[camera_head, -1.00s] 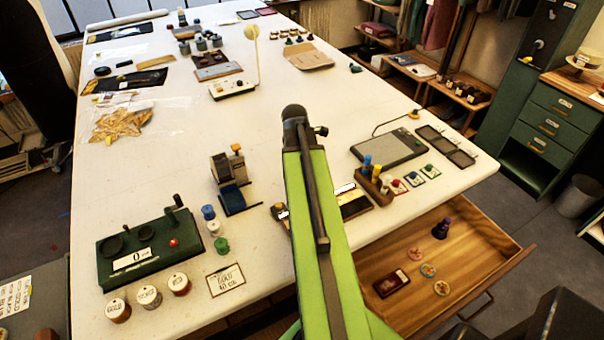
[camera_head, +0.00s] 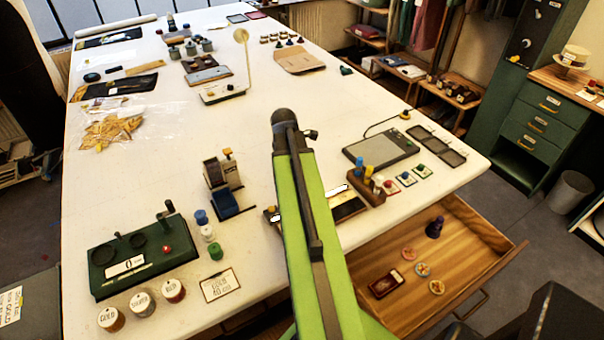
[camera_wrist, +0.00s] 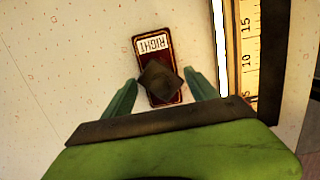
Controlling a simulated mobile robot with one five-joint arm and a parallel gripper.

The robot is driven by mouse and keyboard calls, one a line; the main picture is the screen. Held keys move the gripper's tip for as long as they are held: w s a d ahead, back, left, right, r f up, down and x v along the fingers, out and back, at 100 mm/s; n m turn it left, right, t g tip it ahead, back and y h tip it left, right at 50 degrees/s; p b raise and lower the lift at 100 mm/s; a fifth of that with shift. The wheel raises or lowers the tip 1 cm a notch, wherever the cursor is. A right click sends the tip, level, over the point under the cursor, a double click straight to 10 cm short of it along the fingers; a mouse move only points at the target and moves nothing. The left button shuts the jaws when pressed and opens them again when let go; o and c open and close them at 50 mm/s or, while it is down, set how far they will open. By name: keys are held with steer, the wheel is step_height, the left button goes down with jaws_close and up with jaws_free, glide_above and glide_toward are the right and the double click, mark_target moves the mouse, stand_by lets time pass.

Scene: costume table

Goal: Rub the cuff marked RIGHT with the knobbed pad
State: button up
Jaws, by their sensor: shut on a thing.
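In the wrist view, a dark red cuff (camera_wrist: 166,62) lies flat on the pale tabletop, its white label reading RIGHT upside down. A dark brown square block, which looks like the knobbed pad (camera_wrist: 160,82), sits between the fingers of my gripper (camera_wrist: 161,80). It covers the middle of the cuff, below the label. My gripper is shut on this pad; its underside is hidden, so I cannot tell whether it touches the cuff. In the head view, my green arm hides the gripper, pad and cuff.
A measuring scale (camera_wrist: 247,60) lies just right of the cuff. An open wooden drawer (camera_head: 460,262) at the table's front right holds a dark red piece (camera_head: 386,284) and several small items. A green machine (camera_head: 140,250) stands at left. The middle of the tabletop (camera_head: 210,130) is clear.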

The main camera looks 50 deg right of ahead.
steer(key=shift+w+a+r, duration=0.1)
steer(key=shift+w+a, duration=0.2)
steer(key=shift+a, duration=0.65)
steer(key=shift+w+a, duration=0.3)
steer(key=shift+a, duration=0.65)
steer(key=shift+r, duration=0.1)
step_height(320, 180, up, 6)
steer(key=p, duration=0.6)
step_height(320, 180, up, 3)
steer(key=p, duration=0.3)
steer(key=shift+s+f, duration=0.1)
steer(key=shift+f, duration=0.1)
